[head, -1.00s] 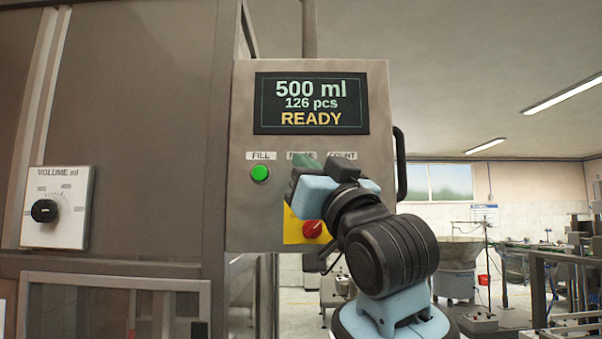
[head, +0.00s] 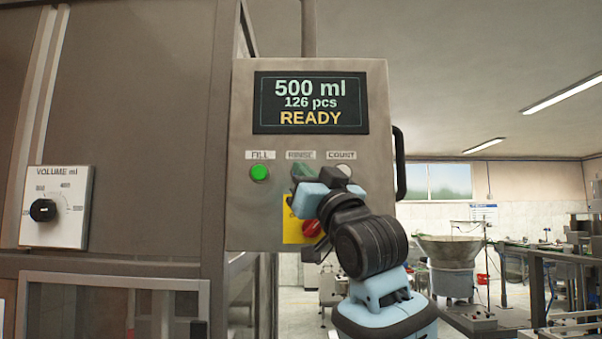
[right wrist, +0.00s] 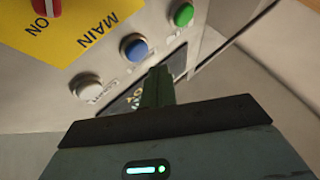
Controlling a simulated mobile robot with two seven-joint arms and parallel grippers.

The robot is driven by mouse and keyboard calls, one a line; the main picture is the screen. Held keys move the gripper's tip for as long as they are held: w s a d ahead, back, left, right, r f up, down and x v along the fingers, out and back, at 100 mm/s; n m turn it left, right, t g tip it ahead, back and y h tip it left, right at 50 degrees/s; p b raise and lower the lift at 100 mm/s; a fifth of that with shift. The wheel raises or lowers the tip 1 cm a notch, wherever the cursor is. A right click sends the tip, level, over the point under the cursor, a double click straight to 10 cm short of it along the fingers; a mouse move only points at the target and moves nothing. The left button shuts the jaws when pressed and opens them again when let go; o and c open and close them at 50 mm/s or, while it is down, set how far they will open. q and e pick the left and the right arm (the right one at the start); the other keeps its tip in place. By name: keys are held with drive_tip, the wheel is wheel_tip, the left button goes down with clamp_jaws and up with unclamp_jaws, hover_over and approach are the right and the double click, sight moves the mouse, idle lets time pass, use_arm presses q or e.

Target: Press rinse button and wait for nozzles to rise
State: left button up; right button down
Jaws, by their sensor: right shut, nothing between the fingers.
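The control box (head: 250,215) fills the middle of the head view. Its screen (head: 310,103) reads 500 ml, 126 pcs, READY. The rinse label (head: 300,155) shows, but my right gripper hides the rinse button beneath it in the head view. In the right wrist view the blue rinse button (right wrist: 133,47) is in plain sight. My right gripper (head: 301,174) is shut and empty in front of the panel. In the right wrist view its fingertips (right wrist: 158,76) appear beside the blue button, apart from it in the picture. No nozzles are visible. My left gripper is not in view.
The green fill button (head: 260,172) is left of the gripper and the pale count button (head: 345,170) right of it. The red main switch (head: 312,228) is below, on a yellow plate. A black handle (head: 400,163) juts from the box's right side.

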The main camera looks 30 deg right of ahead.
drive_tip(key=shift+w+d, duration=0.35)
drive_tip(key=shift+w, duration=0.15)
drive_tip(key=shift+w, duration=0.1)
idle(1.7)
drive_tip(key=shift+w+d, duration=0.2)
drive_tip(key=shift+w, duration=0.1)
drive_tip(key=shift+w+d, duration=0.25)
drive_tip(key=shift+w, duration=0.15)
idle(0.9)
drive_tip(key=shift+s+a, duration=0.1)
idle(0.3)
drive_tip(key=shift+s+a, duration=0.4)
drive_tip(key=shift+s, duration=0.25)
drive_tip(key=s+a, duration=0.1)
drive_tip(key=s, duration=0.2)
drive_tip(key=s+a, duration=0.1)
drive_tip(key=shift+s+a, duration=0.15)
drive_tip(key=shift+a, duration=0.15)
